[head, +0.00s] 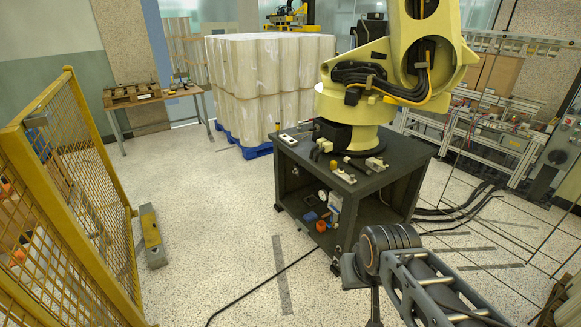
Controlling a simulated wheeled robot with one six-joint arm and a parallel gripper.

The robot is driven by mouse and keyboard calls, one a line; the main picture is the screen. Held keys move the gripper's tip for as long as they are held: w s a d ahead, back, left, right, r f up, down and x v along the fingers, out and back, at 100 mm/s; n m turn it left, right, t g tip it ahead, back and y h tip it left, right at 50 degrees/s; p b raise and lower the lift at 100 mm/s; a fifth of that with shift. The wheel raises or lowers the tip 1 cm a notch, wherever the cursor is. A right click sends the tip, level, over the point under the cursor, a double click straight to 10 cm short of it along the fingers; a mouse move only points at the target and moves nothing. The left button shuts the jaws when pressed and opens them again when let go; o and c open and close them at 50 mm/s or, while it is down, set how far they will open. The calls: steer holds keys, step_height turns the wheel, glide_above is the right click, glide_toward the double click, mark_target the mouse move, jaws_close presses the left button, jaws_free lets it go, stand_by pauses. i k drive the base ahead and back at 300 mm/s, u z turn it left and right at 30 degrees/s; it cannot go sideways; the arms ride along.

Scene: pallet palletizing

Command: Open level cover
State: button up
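I cannot pick out a level cover for certain. The dark pedestal (372,184) under the yellow industrial robot (395,65) carries small fittings on its top and front. My own grey arm (425,285) reaches in from the bottom right, in front of the pedestal. My gripper's fingers do not show in this view.
A yellow mesh fence (72,200) stands at left. Wrapped white rolls (268,85) on a blue pallet (258,150) stand behind the pedestal. A wooden table (165,96) is at back left, a rack (490,125) at right.

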mark_target(299, 224)
steer(key=z, duration=0.15)
steer(key=i, duration=0.95)
steer(key=u, duration=0.5)
steer(key=i, duration=1.5)
steer(key=u, duration=0.85)
